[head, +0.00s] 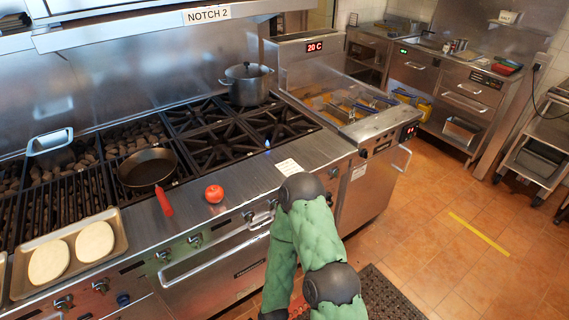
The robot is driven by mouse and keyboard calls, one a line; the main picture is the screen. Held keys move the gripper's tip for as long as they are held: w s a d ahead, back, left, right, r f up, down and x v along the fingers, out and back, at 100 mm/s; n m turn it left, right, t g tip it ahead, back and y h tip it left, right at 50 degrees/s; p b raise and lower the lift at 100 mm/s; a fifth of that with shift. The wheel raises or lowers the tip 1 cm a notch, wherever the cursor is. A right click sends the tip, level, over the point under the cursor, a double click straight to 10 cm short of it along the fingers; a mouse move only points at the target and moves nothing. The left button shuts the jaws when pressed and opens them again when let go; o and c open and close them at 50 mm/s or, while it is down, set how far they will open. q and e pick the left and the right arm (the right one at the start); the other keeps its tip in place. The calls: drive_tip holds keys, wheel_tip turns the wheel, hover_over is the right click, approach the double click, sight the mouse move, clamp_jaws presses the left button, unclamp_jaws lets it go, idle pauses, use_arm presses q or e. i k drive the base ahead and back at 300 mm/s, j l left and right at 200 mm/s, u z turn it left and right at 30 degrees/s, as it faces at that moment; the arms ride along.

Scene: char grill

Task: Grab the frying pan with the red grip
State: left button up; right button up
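A dark round frying pan (147,168) sits at the right end of the char grill, on the left side of the cooktop. Its red grip (163,202) points toward the front edge and lies over the steel front ledge. Nothing is touching the pan from my side. A green-sleeved arm of mine with black joints rises at the lower middle, to the right of the pan and well apart from it. Neither of my grippers can be seen, so their state is hidden.
A red tomato (214,194) lies on the ledge just right of the grip. A tray with two pale flat breads (108,225) stands left of it. A metal pan (50,141) is on the grill behind. A lidded pot (248,85) stands on the rear burners, and a small blue flame shows.

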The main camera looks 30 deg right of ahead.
sight(151, 170)
drive_tip(key=i+l+z, duration=0.15)
drive_tip(key=z, duration=0.2)
drive_tip(key=i+l+z, duration=0.4)
drive_tip(key=z, duration=0.25)
drive_tip(key=l+u, duration=0.15)
drive_tip(key=u, duration=1.2)
